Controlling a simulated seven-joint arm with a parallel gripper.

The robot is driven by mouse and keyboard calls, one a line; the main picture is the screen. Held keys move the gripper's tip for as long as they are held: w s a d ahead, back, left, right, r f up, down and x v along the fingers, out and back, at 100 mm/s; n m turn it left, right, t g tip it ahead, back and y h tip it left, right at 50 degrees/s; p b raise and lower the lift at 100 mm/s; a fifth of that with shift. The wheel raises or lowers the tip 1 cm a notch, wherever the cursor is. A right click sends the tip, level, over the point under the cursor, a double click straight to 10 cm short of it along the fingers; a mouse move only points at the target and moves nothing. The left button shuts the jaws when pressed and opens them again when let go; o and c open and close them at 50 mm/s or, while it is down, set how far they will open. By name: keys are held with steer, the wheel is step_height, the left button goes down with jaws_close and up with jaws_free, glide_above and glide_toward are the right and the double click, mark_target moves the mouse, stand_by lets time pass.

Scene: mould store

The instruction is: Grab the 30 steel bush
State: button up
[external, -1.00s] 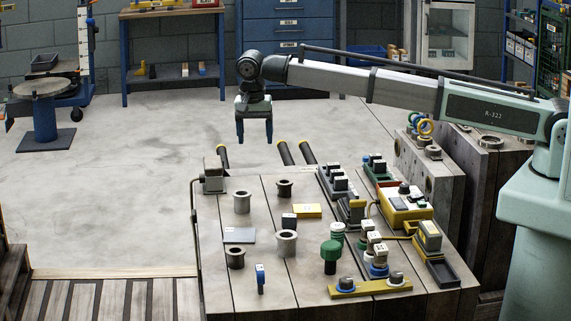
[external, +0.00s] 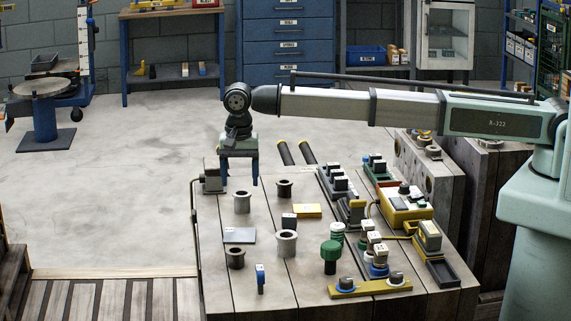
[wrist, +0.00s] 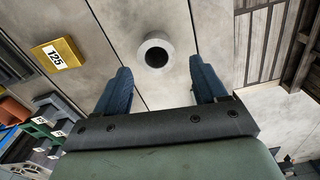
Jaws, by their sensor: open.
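My gripper (external: 240,183) is open and empty, fingers pointing down over the far left part of the table. Two pale grey bushes stand on the table, one at the left (external: 241,205) and one nearer the front (external: 286,246). Two dark bushes stand at the back (external: 285,189) and the front left (external: 235,260). No size mark is readable on any bush. In the wrist view a pale grey bush (wrist: 143,52) with a dark bore lies ahead between my two blue fingers, apart from both; it appears to be the left pale one.
A yellow block (external: 307,211) marked 125 lies beside the bushes. A dark block (external: 289,222), a grey plate (external: 239,236) and a blue item (external: 261,279) are on the table too. Green, yellow and dark fittings crowd the right side. A bracket (external: 212,178) stands at the far left corner.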

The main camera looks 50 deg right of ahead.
mark_target(242, 198)
steer(key=shift+s+d+f, duration=0.1)
steer(key=shift+f, duration=1.5)
steer(key=shift+s+f, duration=0.1)
steer(key=shift+f, duration=1.5)
steer(key=shift+c, duration=0.2)
steer(key=c, duration=1.1)
